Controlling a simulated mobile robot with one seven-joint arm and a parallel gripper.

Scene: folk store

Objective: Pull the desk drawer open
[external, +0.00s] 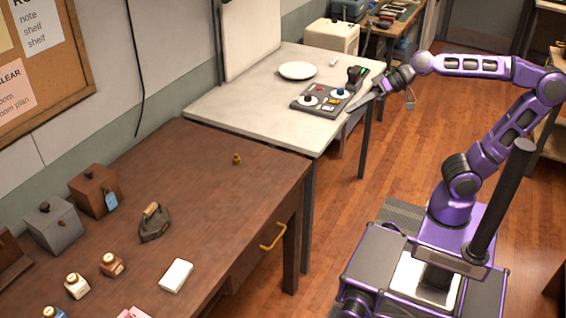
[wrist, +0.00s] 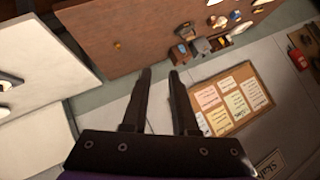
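The brown wooden desk (external: 195,165) fills the lower left of the external view. Its drawer front (external: 246,265) carries a yellow bar handle (external: 272,236) on the right side, and the drawer looks shut. The desk top (wrist: 130,45) also shows in the wrist view, but I cannot make out the handle there. My gripper (external: 364,102) is by the right edge of the white table, well behind and above the handle, apart from it. In the wrist view its two dark fingers (wrist: 160,72) stand apart with nothing between them.
A white table (external: 235,95) adjoins the desk's far end, with a control panel (external: 322,98) and a plate (external: 298,70). On the desk are an old iron (external: 154,222), two boxes, small bottles and a white block (external: 176,275). Wooden floor (external: 340,205) lies open before the desk.

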